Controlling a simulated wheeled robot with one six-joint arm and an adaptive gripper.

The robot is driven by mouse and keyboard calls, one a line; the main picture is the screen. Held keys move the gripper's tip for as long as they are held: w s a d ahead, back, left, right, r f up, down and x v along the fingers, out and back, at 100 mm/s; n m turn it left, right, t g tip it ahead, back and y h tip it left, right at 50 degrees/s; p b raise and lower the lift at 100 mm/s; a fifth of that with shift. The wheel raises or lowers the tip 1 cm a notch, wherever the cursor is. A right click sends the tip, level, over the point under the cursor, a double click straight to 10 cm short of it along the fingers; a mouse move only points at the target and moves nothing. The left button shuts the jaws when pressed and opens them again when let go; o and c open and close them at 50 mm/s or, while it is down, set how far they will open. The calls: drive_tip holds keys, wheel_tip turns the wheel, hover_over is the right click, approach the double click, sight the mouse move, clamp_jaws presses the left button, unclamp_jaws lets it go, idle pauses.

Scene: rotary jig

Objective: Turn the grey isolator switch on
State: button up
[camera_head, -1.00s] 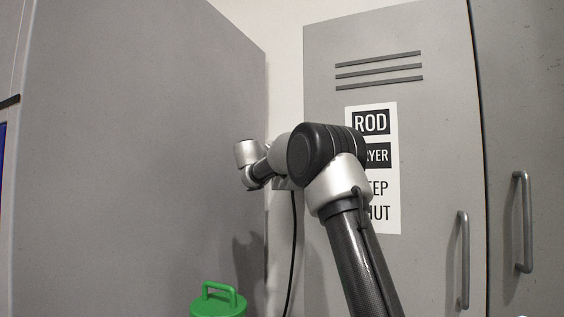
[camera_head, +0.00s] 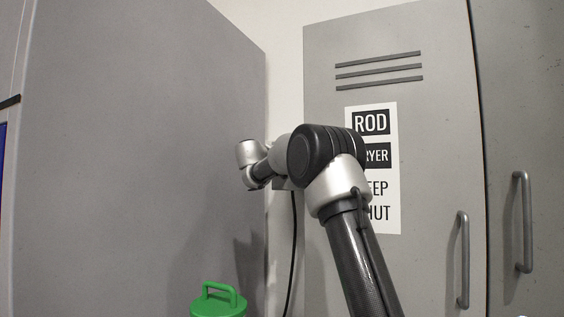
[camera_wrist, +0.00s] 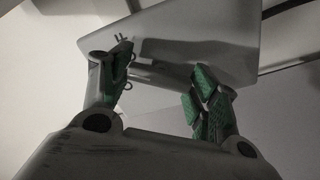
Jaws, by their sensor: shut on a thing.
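The grey isolator switch (camera_wrist: 215,35) shows in the wrist view as a pale tilted face at the top, with small marks near its left side. Its darker handle (camera_wrist: 160,48) lies across the face between my fingers. My gripper (camera_wrist: 162,65) has green-padded fingers on either side of the handle and is shut on it. The exact contact and the handle's angle are hard to make out in the shadow. In the head view my arm covers most of the switch; only a small grey part (camera_head: 283,184) shows below my wrist.
A tall grey cabinet side (camera_head: 140,150) stands close on the left. A grey locker (camera_head: 430,140) with a rod dryer label and upright handles stands on the right. A black cable (camera_head: 293,240) hangs below the switch. A green lidded container (camera_head: 218,303) is at the bottom.

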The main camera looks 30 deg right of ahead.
drive_tip(key=shift+f+n, duration=0.1)
drive_tip(key=shift+n, duration=3.4)
drive_tip(key=o, duration=1)
drive_tip(key=shift+a, duration=0.1)
drive_tip(key=v, duration=1.2)
